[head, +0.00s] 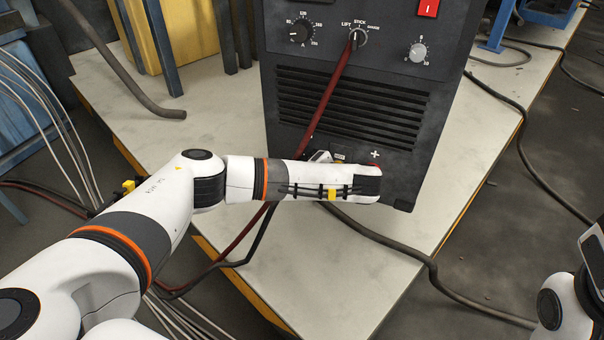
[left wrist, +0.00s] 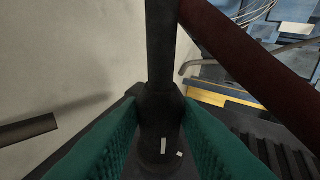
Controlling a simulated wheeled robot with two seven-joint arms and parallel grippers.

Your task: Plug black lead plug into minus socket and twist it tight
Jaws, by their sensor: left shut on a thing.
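The black welding machine (head: 350,85) stands on a pale table, its front panel facing me. My left arm reaches across the panel's lower part, and its wrist hides the left fingertips and the minus socket in the head view. In the left wrist view the left gripper's (left wrist: 160,122) green pads are shut on the black lead plug (left wrist: 160,105), one on each side. The black lead (left wrist: 161,45) runs up from it. A dark round part with small white marks lies beyond the plug; I cannot tell how far the plug sits in the socket.
A red lead (head: 328,100) hangs across the panel's vents and crosses close beside the black lead in the left wrist view (left wrist: 250,65). The plus mark (head: 375,154) shows just above my wrist. A dark cable (head: 400,250) crosses the table's right part.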

